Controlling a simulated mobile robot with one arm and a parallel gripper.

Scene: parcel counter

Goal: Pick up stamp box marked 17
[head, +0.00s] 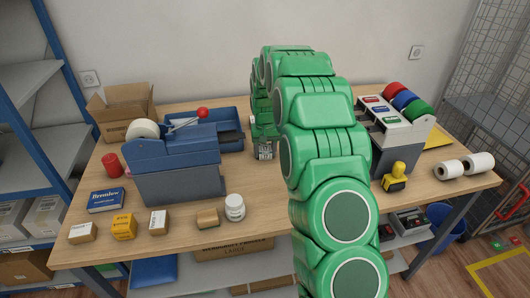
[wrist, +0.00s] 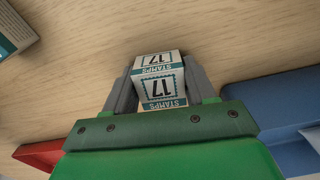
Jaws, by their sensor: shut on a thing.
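The stamp box marked 17 (wrist: 161,88) is white with teal bands, the word STAMPS and a dark 17. In the wrist view it sits between the two grey fingers of my gripper (wrist: 160,70), which are shut on its sides. Wood tabletop shows around it. I cannot tell whether the box touches the table. In the head view my green arm reaches down to the middle back of the table and hides most of this area.
A teal and white box corner (wrist: 14,30) lies near in the wrist view.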

